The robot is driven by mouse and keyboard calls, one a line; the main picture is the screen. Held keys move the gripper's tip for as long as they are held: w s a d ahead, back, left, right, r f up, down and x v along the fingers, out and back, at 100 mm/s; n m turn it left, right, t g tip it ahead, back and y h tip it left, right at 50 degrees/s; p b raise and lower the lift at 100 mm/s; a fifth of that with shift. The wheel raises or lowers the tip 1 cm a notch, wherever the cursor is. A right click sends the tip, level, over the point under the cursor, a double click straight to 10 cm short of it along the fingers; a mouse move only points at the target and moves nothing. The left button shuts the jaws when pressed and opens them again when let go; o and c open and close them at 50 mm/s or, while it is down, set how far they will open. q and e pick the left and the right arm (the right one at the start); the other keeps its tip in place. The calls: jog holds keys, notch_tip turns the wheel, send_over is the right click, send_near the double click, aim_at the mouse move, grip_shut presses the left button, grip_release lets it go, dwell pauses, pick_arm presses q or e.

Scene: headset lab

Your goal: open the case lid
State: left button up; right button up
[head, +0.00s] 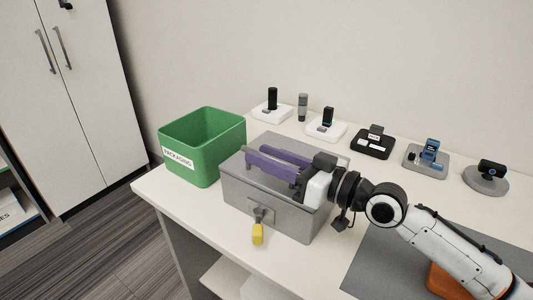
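The grey metal case (268,211) stands on the white table, and its lid looks shut. A latch on its front face has a yellow tag (257,234) hanging from it. My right gripper (258,155) reaches in from the right over the top of the case. Its two long purple fingers lie nearly level, pointing left, with a gap between them. I cannot tell whether they touch the lid. The gripper and wrist hide the right part of the case top. My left gripper is not in view.
A green packaging bin (203,147) stands close to the left of the case. Several device stands, including a black one (372,143) and a round grey one (486,179), line the back by the wall. A dark mat (375,264) with an orange object (447,283) lies at the front right.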

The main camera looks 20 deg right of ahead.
jog(key=shift+w, duration=0.1)
grip_shut()
jog(key=shift+r, duration=0.1)
